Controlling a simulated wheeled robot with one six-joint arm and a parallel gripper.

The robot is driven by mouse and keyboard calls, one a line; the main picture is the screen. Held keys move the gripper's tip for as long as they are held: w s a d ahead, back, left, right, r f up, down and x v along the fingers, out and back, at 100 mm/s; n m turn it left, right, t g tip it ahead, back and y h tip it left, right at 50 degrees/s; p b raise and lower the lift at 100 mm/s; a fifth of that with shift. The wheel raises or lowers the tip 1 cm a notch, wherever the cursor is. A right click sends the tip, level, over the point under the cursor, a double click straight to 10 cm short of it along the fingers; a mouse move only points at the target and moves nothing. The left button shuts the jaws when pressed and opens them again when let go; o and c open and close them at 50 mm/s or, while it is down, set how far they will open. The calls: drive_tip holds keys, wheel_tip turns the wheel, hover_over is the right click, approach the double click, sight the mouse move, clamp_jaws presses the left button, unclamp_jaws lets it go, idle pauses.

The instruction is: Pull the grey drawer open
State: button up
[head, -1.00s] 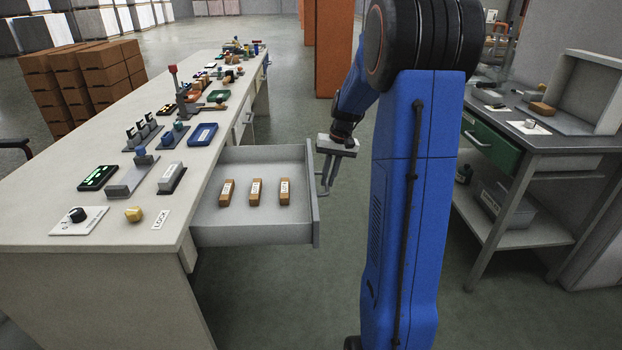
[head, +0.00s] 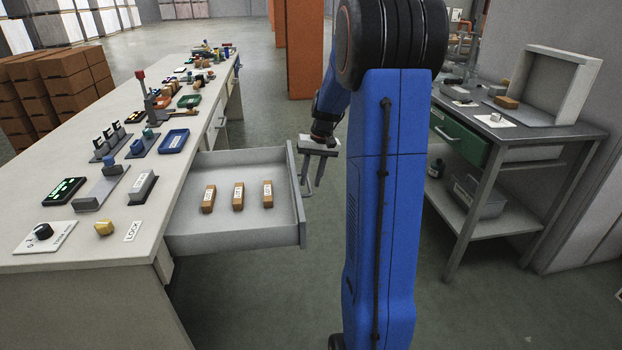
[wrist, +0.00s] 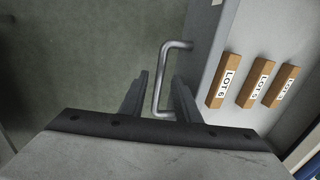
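The grey drawer (head: 292,195) of the long bench stands well out from it, with three orange-brown labelled blocks (head: 238,196) lying inside. In the wrist view its front panel (wrist: 207,60) runs along the left of the blocks. A light grey bar handle (wrist: 162,75) stands out from that panel. My gripper (head: 307,188) is just outside the drawer front. In the wrist view its two dark fingers (wrist: 159,92) lie on either side of the handle bar, with gaps visible, so it looks open around the handle. Exact contact is hard to see.
At right is a dark-topped workbench (head: 545,125) with a green drawer (head: 460,138). Open floor (head: 240,300) lies in front of the drawer.

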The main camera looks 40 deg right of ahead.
drive_tip(key=v, duration=1.7)
drive_tip(key=shift+r, duration=0.25)
